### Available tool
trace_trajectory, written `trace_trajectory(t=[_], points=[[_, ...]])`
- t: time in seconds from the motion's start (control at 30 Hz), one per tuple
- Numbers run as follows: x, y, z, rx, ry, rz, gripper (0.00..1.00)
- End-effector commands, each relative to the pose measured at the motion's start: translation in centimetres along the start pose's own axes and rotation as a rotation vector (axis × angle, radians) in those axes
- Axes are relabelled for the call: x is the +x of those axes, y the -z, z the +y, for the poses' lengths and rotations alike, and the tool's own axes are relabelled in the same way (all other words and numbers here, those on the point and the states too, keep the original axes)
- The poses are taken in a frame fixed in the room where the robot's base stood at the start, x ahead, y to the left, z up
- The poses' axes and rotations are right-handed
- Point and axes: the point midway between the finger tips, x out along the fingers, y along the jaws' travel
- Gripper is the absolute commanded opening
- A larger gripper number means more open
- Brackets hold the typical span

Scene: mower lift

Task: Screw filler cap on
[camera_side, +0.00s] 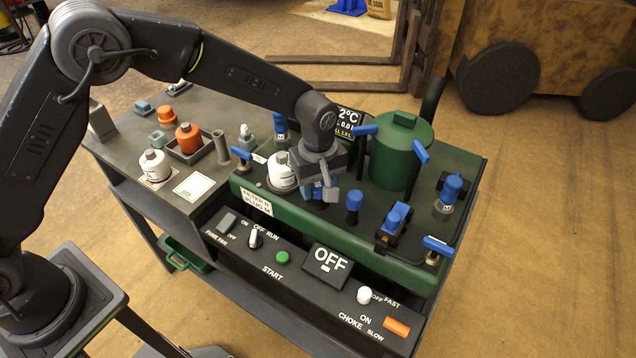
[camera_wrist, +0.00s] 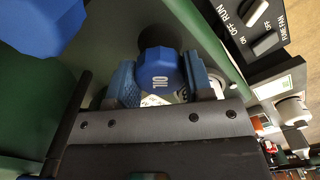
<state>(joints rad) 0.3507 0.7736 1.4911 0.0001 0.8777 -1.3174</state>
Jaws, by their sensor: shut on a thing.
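In the wrist view, a blue faceted cap (camera_wrist: 160,77) with white lettering sits between the two blue fingers of my gripper (camera_wrist: 163,68). The jaws are shut on its sides. In the side view, my gripper (camera_side: 321,188) points down at the front of the green machine deck (camera_side: 262,205), just right of a white canister (camera_side: 283,177). The cap is mostly hidden there by the fingers. The filler opening under it is hidden, so I cannot tell whether the cap is seated.
Several blue-topped fittings stand close by, including a blue knob (camera_side: 354,200). A green cylinder (camera_side: 398,150) rises behind to the right. The control panel (camera_side: 300,275) with an OFF display runs along the front. Orange and white parts lie on the left bench.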

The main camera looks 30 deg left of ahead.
Motion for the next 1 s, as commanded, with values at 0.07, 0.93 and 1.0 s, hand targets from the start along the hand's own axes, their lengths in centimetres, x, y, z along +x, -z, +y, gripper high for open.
trace_trajectory(t=[0.07, 0.93, 1.0], points=[[-0.02, 0.00, 0.05, 0.000, -0.002, 0.000, 0.44], [-0.07, 0.05, 0.11, 0.555, -0.004, 0.004, 0.00], [-0.08, 0.06, 0.12, 0.558, -0.004, 0.005, 0.01]])
